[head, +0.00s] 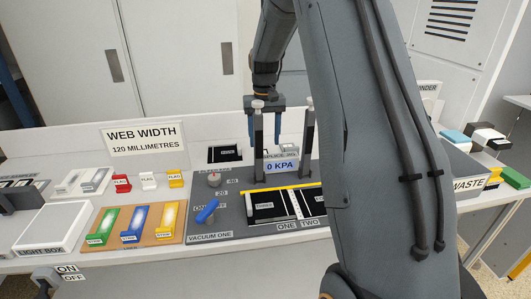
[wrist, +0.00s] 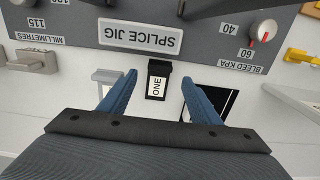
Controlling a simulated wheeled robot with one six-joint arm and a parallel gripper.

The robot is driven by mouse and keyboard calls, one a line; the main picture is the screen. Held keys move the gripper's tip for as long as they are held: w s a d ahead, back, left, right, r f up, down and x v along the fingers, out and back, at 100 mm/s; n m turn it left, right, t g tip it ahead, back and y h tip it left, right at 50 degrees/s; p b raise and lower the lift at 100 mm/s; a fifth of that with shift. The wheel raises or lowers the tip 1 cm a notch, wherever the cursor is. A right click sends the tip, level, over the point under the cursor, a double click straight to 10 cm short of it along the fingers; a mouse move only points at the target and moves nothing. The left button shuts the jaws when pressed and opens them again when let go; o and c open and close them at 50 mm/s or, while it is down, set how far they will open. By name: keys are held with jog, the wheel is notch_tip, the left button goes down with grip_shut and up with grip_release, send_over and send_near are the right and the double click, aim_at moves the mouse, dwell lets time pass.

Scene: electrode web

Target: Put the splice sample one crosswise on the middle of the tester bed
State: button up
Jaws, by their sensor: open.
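My gripper (head: 265,140) is open behind the splice jig, pointing down. In the wrist view its two blue fingers (wrist: 158,77) are spread apart. A small black piece with a white label reading ONE (wrist: 157,84), which looks like splice sample one, shows between the fingertips with a gap on each side. I cannot tell how far below the fingers it is. In the head view the jig and its posts hide that spot. I cannot make out the tester bed for sure in either view.
The splice jig (head: 217,216) has two upright posts close in front of my gripper. A black square (head: 225,154) lies on the white bench left of it and shows beside the right finger in the wrist view (wrist: 229,101). A light box (head: 52,229) stands left; a waste bin (head: 470,184) stands right.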

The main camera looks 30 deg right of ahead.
notch_tip(320, 180, up, 4)
jog(key=shift+b, duration=0.35)
jog(key=shift+r, duration=0.25)
jog(key=shift+c, duration=1)
jog(key=shift+r, duration=0.1)
jog(key=c, duration=0.4)
jog(key=shift+d+m, duration=0.15)
jog(key=shift+m, duration=0.55)
jog(key=c, duration=0.3)
jog(key=m, duration=0.3)
jog(key=d+f+m+y, duration=0.1)
jog(key=m, duration=0.3)
jog(key=f+m+y+p, duration=0.1)
jog(key=m, duration=0.3)
jog(key=shift+s+d+f, duration=0.1)
jog(key=shift+s+d, duration=0.25)
jog(key=shift+s, duration=0.05)
jog(key=shift+c, duration=0.2)
jog(key=shift+w+a+f+m+t+y+p, duration=0.2)
jog(key=shift+f+m+p, duration=0.3)
jog(key=shift+f+m, duration=0.65)
jog(key=shift+s+a+f+m+t+y+p, duration=0.15)
jog(key=shift+a+f+m+p, duration=0.4)
jog(key=shift+f, duration=1.05)
jog(key=shift+w+a+f+m+t+y+p, duration=0.1)
jog(key=shift+f+m+p, duration=0.3)
jog(key=shift+f+m, duration=0.85)
